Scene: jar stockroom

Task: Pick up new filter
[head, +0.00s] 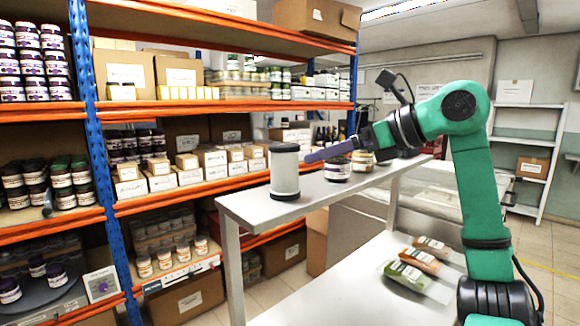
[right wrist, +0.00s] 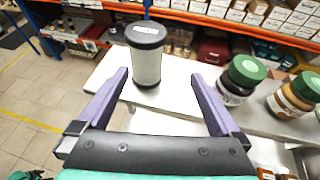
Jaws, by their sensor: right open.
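The filter (head: 285,175) is a pale upright cylinder with a dark grey cap and base, standing at the near left end of the raised white shelf (head: 258,208). In the right wrist view the filter (right wrist: 148,66) stands ahead, between the lines of the two fingers. My right gripper (head: 314,155) is to the right of the filter, with purple fingers pointing at it. The right gripper (right wrist: 160,75) is open and empty, its fingertips short of the filter. My left gripper is not in view.
Two green-lidded jars (right wrist: 238,82) (right wrist: 293,96) stand on the same shelf, right of the filter. Several packets (head: 418,262) lie on the lower white surface. A blue and orange rack (head: 200,105) of jars and boxes stands behind.

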